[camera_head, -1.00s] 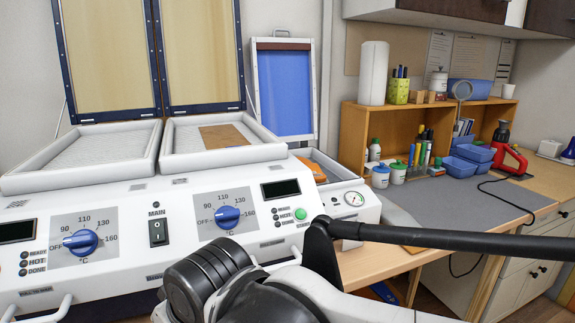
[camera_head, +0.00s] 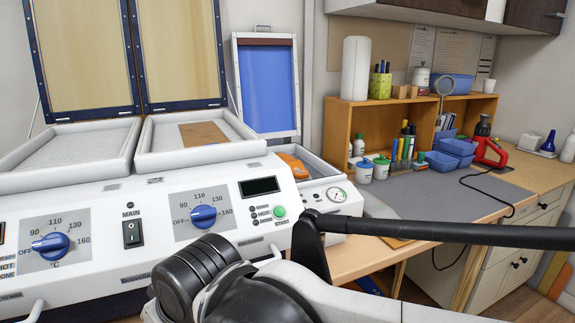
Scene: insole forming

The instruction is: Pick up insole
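A flat brown sheet (camera_head: 203,134) lies in the right heating tray (camera_head: 200,153) of the white forming machine, whose lid stands open. An orange piece (camera_head: 292,165) lies in the smaller open tray at the machine's right end, partly hidden by the tray wall. I cannot tell for certain which of these is the insole. Parts of my arm fill the lower middle of the view, in front of the machine. My gripper is not in the picture.
The white machine (camera_head: 90,205) has blue dials. A blue-lined lid (camera_head: 266,88) stands open behind the small tray. On the right, a grey mat (camera_head: 440,196) lies on the bench below a wooden shelf (camera_head: 345,115) with bottles, and blue bins (camera_head: 441,161).

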